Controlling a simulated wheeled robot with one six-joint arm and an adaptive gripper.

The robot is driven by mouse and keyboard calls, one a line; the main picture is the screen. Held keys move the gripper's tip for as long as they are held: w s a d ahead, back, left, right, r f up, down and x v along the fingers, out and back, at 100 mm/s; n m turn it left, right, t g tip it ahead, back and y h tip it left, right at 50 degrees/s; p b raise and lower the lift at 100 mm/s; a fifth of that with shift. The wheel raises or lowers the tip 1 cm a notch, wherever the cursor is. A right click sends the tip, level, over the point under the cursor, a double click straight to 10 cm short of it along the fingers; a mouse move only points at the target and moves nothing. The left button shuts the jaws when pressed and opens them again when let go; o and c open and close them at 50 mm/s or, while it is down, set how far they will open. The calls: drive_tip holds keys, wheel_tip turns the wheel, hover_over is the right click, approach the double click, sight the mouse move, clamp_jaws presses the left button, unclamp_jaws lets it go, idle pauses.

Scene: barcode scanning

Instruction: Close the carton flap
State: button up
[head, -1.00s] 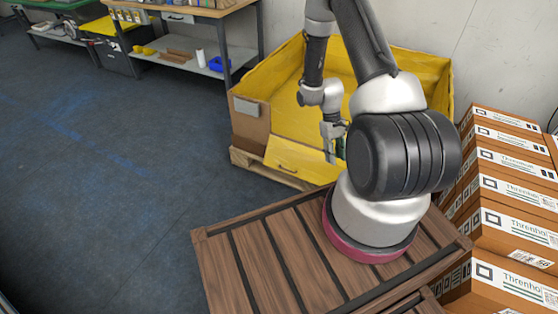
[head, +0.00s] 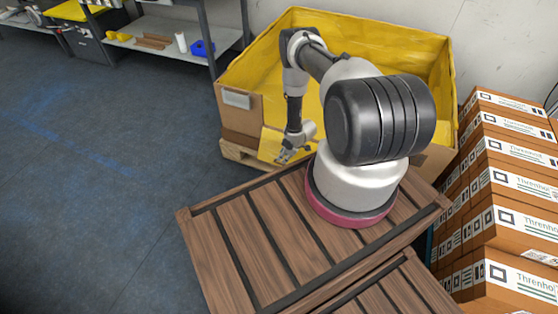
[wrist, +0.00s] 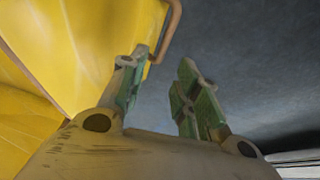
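The carton (head: 241,113) is a large brown box with a yellow inside, beyond my base. Its front flap (head: 269,144) hangs folded down and outward, yellow face showing. My gripper (head: 284,158) is low at the flap's right side in the head view and hides part of it. In the wrist view my gripper (wrist: 164,62) has its two green-padded fingers apart, with grey floor between them. The yellow flap (wrist: 95,45) fills the left of that view, and a thin brown bar at its edge is close to the left fingertip. Whether a finger touches the flap cannot be told.
A brown slatted top (head: 235,240) lies under my base. Stacked labelled boxes (head: 515,180) stand at the right. A bench shelf (head: 165,40) is at the back left. The floor (head: 90,180) at left is clear.

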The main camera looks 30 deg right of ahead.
drive_tip(key=x, duration=0.7)
drive_tip(key=shift+s, duration=0.1)
clamp_jaws()
